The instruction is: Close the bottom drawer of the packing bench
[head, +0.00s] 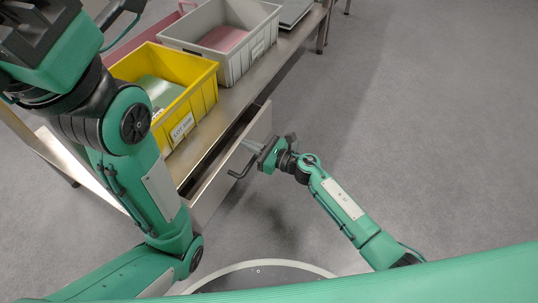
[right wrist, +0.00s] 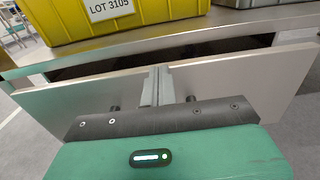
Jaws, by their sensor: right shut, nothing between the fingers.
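The packing bench (head: 222,112) has a drawer (head: 215,187) standing out from under its top, with a dark gap behind the grey front. The drawer front also shows in the right wrist view (right wrist: 225,78). A dark bar handle (head: 240,173) sticks out from the front. My right gripper (head: 254,148) is shut and empty at the drawer front, beside the handle. In the right wrist view its fingertips (right wrist: 156,86) are together against or just before the panel; contact is unclear. I cannot tell which drawer level this is. My left arm fills the left side; its fingers are not visible.
A yellow crate (head: 203,94) with a lot label and a grey crate (head: 240,62) stand on the bench top. A scale-like flat item (head: 293,12) lies at the far end. The floor to the right is clear.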

